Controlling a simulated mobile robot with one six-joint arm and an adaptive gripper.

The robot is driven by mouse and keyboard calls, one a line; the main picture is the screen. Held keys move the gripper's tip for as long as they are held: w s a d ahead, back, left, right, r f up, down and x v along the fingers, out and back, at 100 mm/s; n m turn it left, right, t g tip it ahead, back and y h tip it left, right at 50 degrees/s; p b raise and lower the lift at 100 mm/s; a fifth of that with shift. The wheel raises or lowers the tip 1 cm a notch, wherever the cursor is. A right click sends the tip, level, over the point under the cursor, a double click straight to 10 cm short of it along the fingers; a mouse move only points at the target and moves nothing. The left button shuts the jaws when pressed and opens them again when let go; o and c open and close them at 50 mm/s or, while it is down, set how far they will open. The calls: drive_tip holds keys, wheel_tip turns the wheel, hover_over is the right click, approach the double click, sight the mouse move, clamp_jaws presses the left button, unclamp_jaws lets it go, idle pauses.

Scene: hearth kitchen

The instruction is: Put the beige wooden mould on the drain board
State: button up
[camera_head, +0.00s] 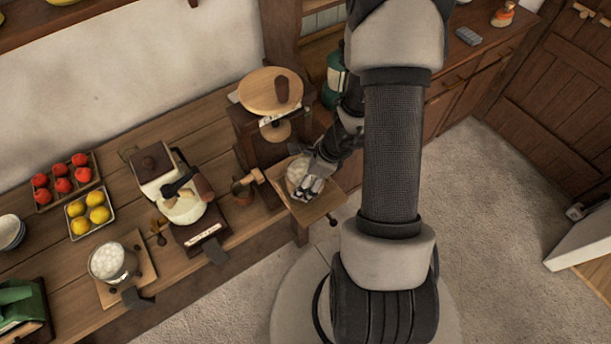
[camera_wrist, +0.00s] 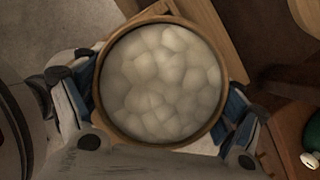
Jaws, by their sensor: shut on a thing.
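The beige wooden mould (camera_wrist: 104,112) is a round tub with a wooden rim, filled with white lumps. In the wrist view it sits upright between the blue-padded fingers of my gripper (camera_wrist: 162,108), which is shut on its sides. In the head view my gripper (camera_head: 312,182) and the mould (camera_head: 293,176) are over a square wooden board (camera_head: 312,212) at the counter's right end. This board may be the drain board. It also shows behind the mould in the wrist view (camera_wrist: 226,42). I cannot tell whether the mould touches it.
A wooden stand with a round top (camera_head: 262,92) is close behind my gripper. A white-and-brown machine (camera_head: 183,205) and a pot of white lumps (camera_head: 112,264) on another board (camera_head: 142,262) stand left. Trays of red (camera_head: 95,181) and yellow fruit (camera_head: 82,233) are farther left.

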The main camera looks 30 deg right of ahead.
drive_tip(key=o, duration=1.4)
drive_tip(key=shift+o, duration=0.2)
drive_tip(key=shift+r, duration=0.1)
drive_tip(key=p+v, duration=0.6)
drive_tip(key=v, duration=0.6)
drive_tip(key=a+r+n, duration=0.6)
drive_tip(key=r+n, duration=0.1)
drive_tip(key=r, duration=0.2)
drive_tip(key=a+r+n, duration=0.5)
drive_tip(key=r+n, duration=0.2)
drive_tip(key=r, duration=0.1)
drive_tip(key=s+a+r+n+t+h, duration=0.1)
drive_tip(key=s+a+r+n+h, duration=0.2)
drive_tip(key=s+r+n, duration=0.7)
drive_tip(key=n, duration=0.2)
drive_tip(key=shift+s+n, duration=0.15)
drive_tip(key=shift+n, duration=0.15)
